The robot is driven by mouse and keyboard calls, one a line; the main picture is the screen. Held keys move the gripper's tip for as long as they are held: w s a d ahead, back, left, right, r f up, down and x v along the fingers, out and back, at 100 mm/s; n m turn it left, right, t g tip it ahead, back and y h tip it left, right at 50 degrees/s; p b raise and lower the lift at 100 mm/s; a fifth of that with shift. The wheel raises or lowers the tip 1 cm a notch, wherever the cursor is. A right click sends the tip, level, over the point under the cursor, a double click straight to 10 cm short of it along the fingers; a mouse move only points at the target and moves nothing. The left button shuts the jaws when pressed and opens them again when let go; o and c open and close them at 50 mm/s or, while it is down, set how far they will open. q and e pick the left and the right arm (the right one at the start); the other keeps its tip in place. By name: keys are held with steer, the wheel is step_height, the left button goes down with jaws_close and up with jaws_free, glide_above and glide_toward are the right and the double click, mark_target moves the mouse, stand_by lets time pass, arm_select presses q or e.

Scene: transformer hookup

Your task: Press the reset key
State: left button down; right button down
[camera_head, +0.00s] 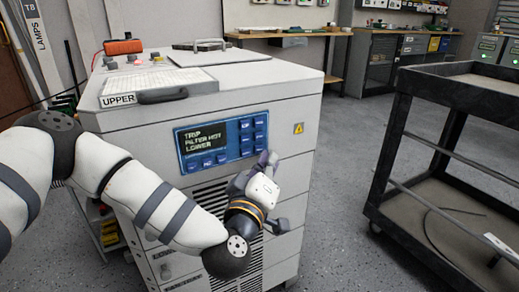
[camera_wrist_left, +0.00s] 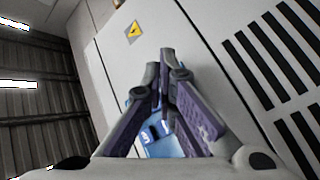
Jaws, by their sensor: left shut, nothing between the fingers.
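A blue control panel (camera_head: 232,152) is set in the front of a white cabinet (camera_head: 285,92). Its dark screen (camera_head: 204,141) reads "TRIP FILTER HOT LOWER". Blue keys (camera_head: 252,133) sit right of the screen, with more keys below it. Their labels are too small to read, so I cannot tell which is the reset key. My left gripper (camera_head: 268,159) is shut and empty, at the panel's lower right corner. Contact cannot be told. In the left wrist view my left gripper (camera_wrist_left: 167,56) has its fingertips together, and part of the blue panel (camera_wrist_left: 160,143) shows between and behind the fingers. My right gripper is out of view.
A yellow warning sign (camera_head: 298,128) is right of the panel; vent slots lie below. The cabinet top carries a tray-like cover labelled UPPER (camera_head: 118,99) and an orange item (camera_head: 123,46). A black cart (camera_head: 398,128) stands at right. Grey floor (camera_head: 340,175) is clear between.

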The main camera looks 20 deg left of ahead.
arm_select(q)
steer(key=shift+a, duration=0.1)
stand_by(0.4)
steer(key=shift+w+a, duration=0.25)
steer(key=shift+w+a+p, duration=0.25)
steer(key=shift+a+p, duration=0.05)
steer(key=shift+p, duration=0.05)
stand_by(0.8)
steer(key=shift+s+d+p, duration=0.4)
steer(key=shift+s+d, duration=0.1)
steer(key=shift+d, duration=0.1)
steer(key=s+d+p, duration=0.1)
steer(key=d, duration=0.1)
steer(key=s+d, duration=0.2)
steer(key=shift+p, duration=0.35)
